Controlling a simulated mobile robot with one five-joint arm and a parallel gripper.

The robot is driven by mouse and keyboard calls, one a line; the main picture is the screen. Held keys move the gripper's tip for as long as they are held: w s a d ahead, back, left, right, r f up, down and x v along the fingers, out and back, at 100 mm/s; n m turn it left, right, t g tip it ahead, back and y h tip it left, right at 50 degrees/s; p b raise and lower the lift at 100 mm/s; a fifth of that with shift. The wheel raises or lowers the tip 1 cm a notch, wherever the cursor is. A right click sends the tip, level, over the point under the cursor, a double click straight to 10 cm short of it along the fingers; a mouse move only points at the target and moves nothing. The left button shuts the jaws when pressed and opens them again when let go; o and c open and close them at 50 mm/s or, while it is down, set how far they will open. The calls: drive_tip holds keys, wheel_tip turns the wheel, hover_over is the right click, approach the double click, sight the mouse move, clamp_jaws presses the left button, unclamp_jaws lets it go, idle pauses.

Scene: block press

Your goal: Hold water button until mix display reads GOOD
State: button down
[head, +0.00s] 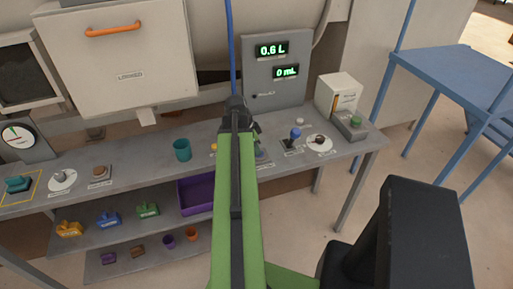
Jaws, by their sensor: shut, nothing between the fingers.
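A grey panel (290,97) at the back of the bench bears two lit displays. The upper display (271,50) reads 0.6 L and the lower display (286,72) reads 0 mL. No display reads GOOD. I cannot tell which control is the water button. A blue-topped control (295,133) stands on the bench right of my arm. A grey box with a green button (355,122) is at the bench's right end. A yellow piece (213,148) shows just left of my arm. My gripper (256,129) is mostly hidden behind my green arm, over the bench; it is shut and empty.
The grey bench (130,163) holds a teal cup (182,150), a white carton (338,94) and a dial gauge (18,137). Lower shelves hold a purple bin (195,196) and several coloured items. A blue table (455,75) stands right; floor between is clear.

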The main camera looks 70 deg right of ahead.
drive_tip(key=shift+s+a+f, duration=0.2)
drive_tip(key=shift+a+f, duration=0.3)
idle(0.3)
drive_tip(key=shift+r, duration=0.1)
drive_tip(key=shift+d+r+p, duration=0.1)
drive_tip(key=shift+r+p, duration=0.15)
drive_tip(key=shift+p, duration=0.25)
drive_tip(key=d+p+v, duration=0.2)
drive_tip(key=p+v, duration=1.2)
drive_tip(key=shift+s+r, duration=0.15)
drive_tip(key=shift+r, duration=0.15)
idle(0.9)
